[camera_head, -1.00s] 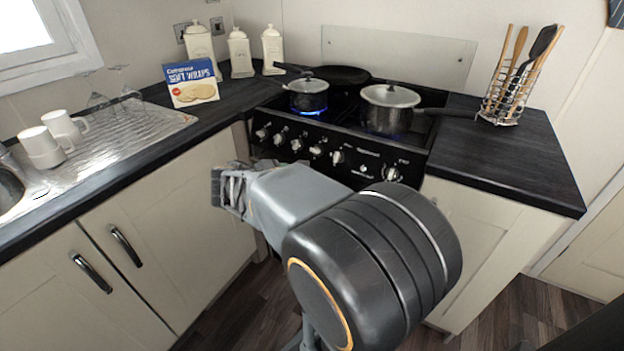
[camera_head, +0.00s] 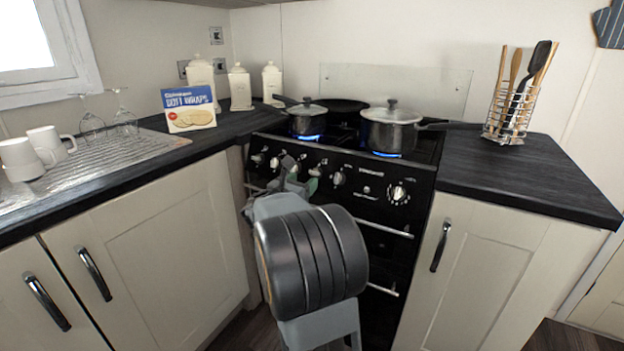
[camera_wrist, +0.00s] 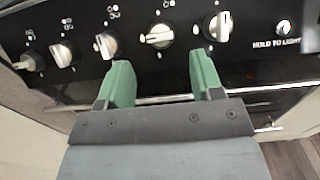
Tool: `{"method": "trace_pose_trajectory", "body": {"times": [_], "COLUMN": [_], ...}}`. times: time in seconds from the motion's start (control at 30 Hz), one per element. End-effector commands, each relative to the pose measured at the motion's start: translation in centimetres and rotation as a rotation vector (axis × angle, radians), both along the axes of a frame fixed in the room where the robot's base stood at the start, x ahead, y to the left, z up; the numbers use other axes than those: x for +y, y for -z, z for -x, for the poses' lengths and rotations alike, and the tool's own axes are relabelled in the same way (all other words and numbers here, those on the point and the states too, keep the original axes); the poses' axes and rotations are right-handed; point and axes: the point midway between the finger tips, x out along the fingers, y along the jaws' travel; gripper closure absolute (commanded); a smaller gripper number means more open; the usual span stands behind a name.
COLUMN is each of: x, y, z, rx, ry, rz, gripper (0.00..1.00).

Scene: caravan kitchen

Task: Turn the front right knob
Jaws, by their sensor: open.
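The black cooker front carries a row of white and silver knobs; the markings do not let me tell for sure which is the front right knob. In the wrist view one knob (camera_wrist: 158,38) lies ahead, between my two green fingers, and another knob (camera_wrist: 220,25) is just beyond the right finger; it shows in the head view too (camera_head: 338,178). My gripper (camera_wrist: 152,62) is open with nothing between its fingers, facing the panel. In the head view my gripper (camera_head: 301,174) is in front of the middle knobs and partly hides them. Contact cannot be told.
Lit burners heat a small pan (camera_head: 308,121) and a larger pot (camera_head: 390,133), whose handle points right. A larger dial (camera_head: 399,193) sits right on the panel, above an oven handle (camera_head: 388,228). Worktops flank the cooker, with a utensil rack (camera_head: 510,115) at right.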

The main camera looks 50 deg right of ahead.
Motion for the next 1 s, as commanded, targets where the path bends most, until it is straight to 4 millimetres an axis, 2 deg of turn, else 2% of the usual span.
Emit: {"method": "trace_pose_trajectory", "body": {"times": [0.03,0.2,0.4,0.83,1.0], "x": [-1.1,-3.5,-5.2,-5.8,-5.8], "y": [0.2,0.2,0.1,0.0,0.0], "z": [-0.1,-0.8,-1.3,-1.4,-1.4], "rx": [0.0,-0.001,-0.002,-0.002,-0.002], "ry": [0.004,0.003,0.001,0.0,0.0], "rz": [0.0,0.0,-0.001,-0.001,-0.001], "gripper": [0.4,0.4,0.4,0.4,0.55]}}
